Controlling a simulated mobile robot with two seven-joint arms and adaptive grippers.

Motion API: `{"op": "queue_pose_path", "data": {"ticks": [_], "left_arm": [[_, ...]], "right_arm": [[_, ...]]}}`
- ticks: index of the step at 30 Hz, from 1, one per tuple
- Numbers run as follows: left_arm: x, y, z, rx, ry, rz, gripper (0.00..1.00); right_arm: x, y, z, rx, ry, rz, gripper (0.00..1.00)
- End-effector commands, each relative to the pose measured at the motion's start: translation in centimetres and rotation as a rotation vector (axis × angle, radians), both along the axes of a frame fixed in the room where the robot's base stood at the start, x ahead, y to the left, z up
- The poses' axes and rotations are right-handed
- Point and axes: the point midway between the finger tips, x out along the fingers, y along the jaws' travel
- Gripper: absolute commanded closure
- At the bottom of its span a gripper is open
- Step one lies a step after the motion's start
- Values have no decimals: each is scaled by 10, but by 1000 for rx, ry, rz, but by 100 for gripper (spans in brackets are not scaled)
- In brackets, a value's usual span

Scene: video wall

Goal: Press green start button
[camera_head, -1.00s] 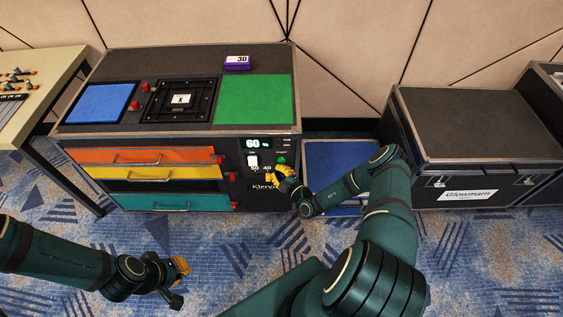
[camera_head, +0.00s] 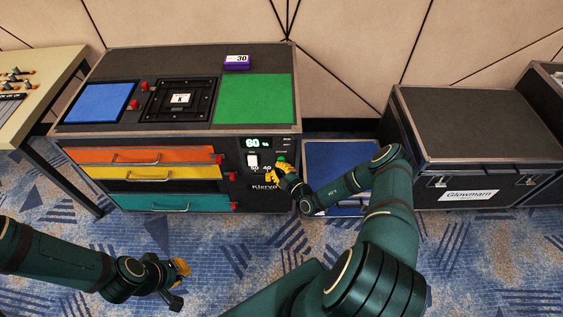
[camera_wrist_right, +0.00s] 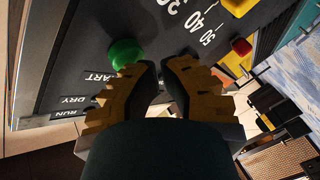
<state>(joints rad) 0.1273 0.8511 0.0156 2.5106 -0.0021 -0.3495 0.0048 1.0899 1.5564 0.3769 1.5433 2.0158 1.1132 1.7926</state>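The green start button (camera_head: 281,158) is on the dark control panel at the right of the console front. In the right wrist view it is a round green knob (camera_wrist_right: 124,52) beside the "START" label. My right gripper (camera_head: 279,170) is just below the button in the head view. In the wrist view its yellow-padded fingertips (camera_wrist_right: 160,66) are close together, with nothing seen between them, close to the button's edge. I cannot tell whether they touch it. My left gripper (camera_head: 183,284) hangs open and empty above the carpet, far from the panel.
The console (camera_head: 195,58) has orange, yellow and teal drawers, all with handles. A lit display (camera_head: 257,143) and a white switch (camera_head: 252,160) are near the button. A red knob (camera_wrist_right: 241,46) shows in the wrist view. A black case (camera_head: 465,130) stands at right.

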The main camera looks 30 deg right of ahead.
Motion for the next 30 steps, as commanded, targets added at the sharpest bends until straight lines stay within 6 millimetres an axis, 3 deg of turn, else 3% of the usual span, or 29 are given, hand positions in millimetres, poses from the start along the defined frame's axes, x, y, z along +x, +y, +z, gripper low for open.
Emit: {"op": "queue_pose_path", "data": {"ticks": [30], "left_arm": [[0, 0, -5, 0, 0, 0, 100]], "right_arm": [[7, -4, 0, 0, 0, 0, 100]]}}
